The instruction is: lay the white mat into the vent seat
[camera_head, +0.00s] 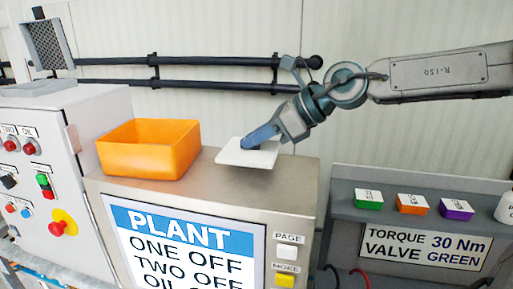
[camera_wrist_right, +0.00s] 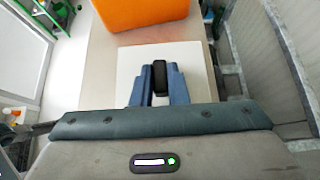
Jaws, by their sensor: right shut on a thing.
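The white mat (camera_head: 233,157) is a flat square plate at the top of the steel cabinet, right of the orange bin. I cannot tell whether it touches the cabinet top or is just above it. My right gripper (camera_head: 247,143) is shut on the mat from above. In the right wrist view the mat (camera_wrist_right: 190,60) lies beneath the blue fingers (camera_wrist_right: 158,76), with a dark block between them. A dark mesh panel (camera_head: 48,44) in a pale frame stands at the upper left; I cannot tell whether it belongs to the vent seat. My left gripper is not in view.
The orange bin (camera_head: 150,150) stands beside the mat on the steel cabinet (camera_head: 205,190). A white control box (camera_head: 90,130) is at the left. A grey shelf (camera_head: 400,218) at the right holds green, orange and purple blocks. Dark pipes (camera_head: 180,86) run along the wall.

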